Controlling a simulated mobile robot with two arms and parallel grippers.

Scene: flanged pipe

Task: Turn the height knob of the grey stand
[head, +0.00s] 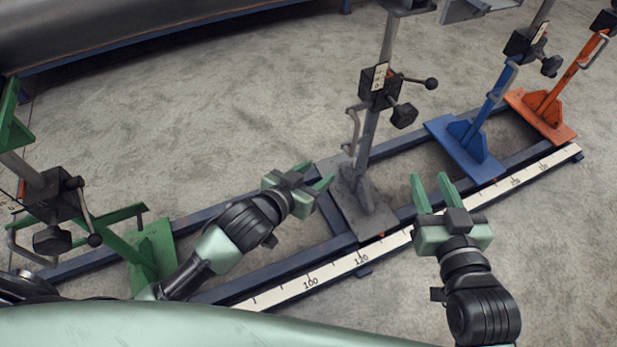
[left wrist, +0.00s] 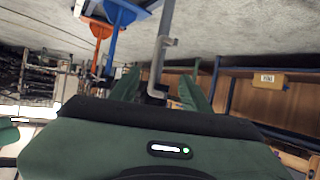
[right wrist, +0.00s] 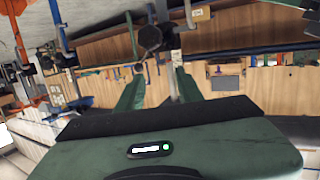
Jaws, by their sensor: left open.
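The grey stand (head: 367,140) stands upright on the rail, with a dark clamp block (head: 380,87) on its post. A black lobed knob (head: 404,115) sticks out low on the block's right side, and a ball-ended lever (head: 430,83) above it. My left gripper (head: 318,176) is open, left of the post and below the block. A grey bent handle (left wrist: 156,75) shows between its fingers in the left wrist view. My right gripper (head: 431,180) is open and empty, below and right of the knob. A dark knob (right wrist: 150,38) shows beyond its fingers in the right wrist view.
A blue stand (head: 470,138) and an orange stand (head: 550,105) stand along the rail to the right. A green stand (head: 150,250) is at the left. A white scale strip (head: 335,268) runs along the front rail. Open concrete floor lies behind.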

